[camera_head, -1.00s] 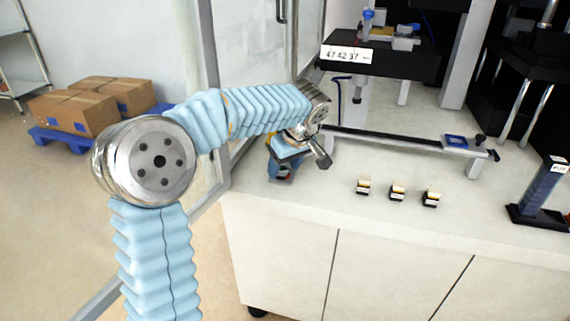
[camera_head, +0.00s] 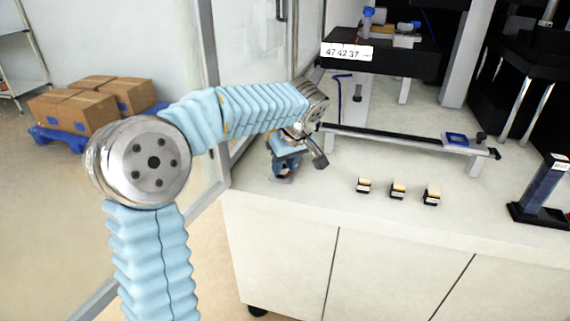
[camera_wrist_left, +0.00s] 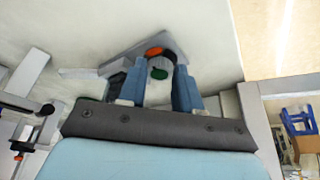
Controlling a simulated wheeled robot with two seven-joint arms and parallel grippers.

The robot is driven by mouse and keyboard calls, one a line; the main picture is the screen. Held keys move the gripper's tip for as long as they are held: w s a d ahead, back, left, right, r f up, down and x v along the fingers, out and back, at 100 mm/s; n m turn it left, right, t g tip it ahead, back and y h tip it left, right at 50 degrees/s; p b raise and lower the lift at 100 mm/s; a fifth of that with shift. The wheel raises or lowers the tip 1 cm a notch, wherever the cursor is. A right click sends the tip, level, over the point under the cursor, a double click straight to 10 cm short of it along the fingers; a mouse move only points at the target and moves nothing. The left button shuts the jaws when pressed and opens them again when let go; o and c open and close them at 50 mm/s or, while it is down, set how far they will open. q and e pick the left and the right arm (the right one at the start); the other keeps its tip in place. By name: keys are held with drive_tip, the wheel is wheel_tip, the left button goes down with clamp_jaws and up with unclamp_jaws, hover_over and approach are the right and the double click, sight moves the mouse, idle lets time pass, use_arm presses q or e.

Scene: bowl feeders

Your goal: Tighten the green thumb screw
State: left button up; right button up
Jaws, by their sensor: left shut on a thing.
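The green thumb screw (camera_wrist_left: 158,73) shows as a small round knob between my left gripper's blue fingers (camera_wrist_left: 159,90) in the left wrist view. The fingers are shut on it. Just beyond it is an orange-red knob (camera_wrist_left: 155,52) on a small fixture with a grey base plate (camera_wrist_left: 125,49). In the head view my left gripper (camera_head: 284,166) points down at the bench's left end, and the wrist and fingers mostly hide the fixture. The green screw cannot be made out there. My right gripper is in neither view.
The white bench (camera_head: 300,207) carries several small black-and-yellow blocks (camera_head: 398,190) in a row. A low rail (camera_head: 400,140) runs behind them, with a black-topped machine (camera_head: 395,62) at the back. A dark blue upright device (camera_head: 541,188) stands at right. A glass door frame is close left of my arm.

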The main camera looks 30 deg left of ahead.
use_arm(q)
drive_tip(key=m, duration=0.1)
drive_tip(key=m+t+b, duration=0.1)
drive_tip(key=m, duration=0.1)
drive_tip(key=shift+s+a+h, duration=0.15)
drive_tip(key=shift+h, duration=0.25)
drive_tip(key=m+h, duration=0.1)
drive_tip(key=m, duration=0.1)
drive_tip(key=shift+s+a+m+t+b, duration=0.1)
drive_tip(key=shift+m+t+b, duration=0.2)
drive_tip(key=shift+m, duration=0.1)
drive_tip(key=m, duration=0.1)
drive_tip(key=m+h, duration=0.1)
drive_tip(key=m, duration=0.1)
drive_tip(key=m+p, duration=0.1)
drive_tip(key=shift+s+a+r+m+t+h, duration=0.1)
drive_tip(key=shift+a+m+t+h, duration=0.15)
drive_tip(key=shift+m+t+h, duration=0.05)
drive_tip(key=m, duration=0.1)
drive_tip(key=m+h+p, duration=0.1)
drive_tip(key=m, duration=0.2)
drive_tip(key=shift+a+m+h, duration=0.25)
drive_tip(key=shift+m+h, duration=0.05)
drive_tip(key=shift+h, duration=0.1)
drive_tip(key=o, duration=1)
drive_tip(key=shift+o, duration=0.2)
drive_tip(key=v, duration=1.3)
drive_tip(key=shift+a+r, duration=0.2)
drive_tip(key=shift+r, duration=0.15)
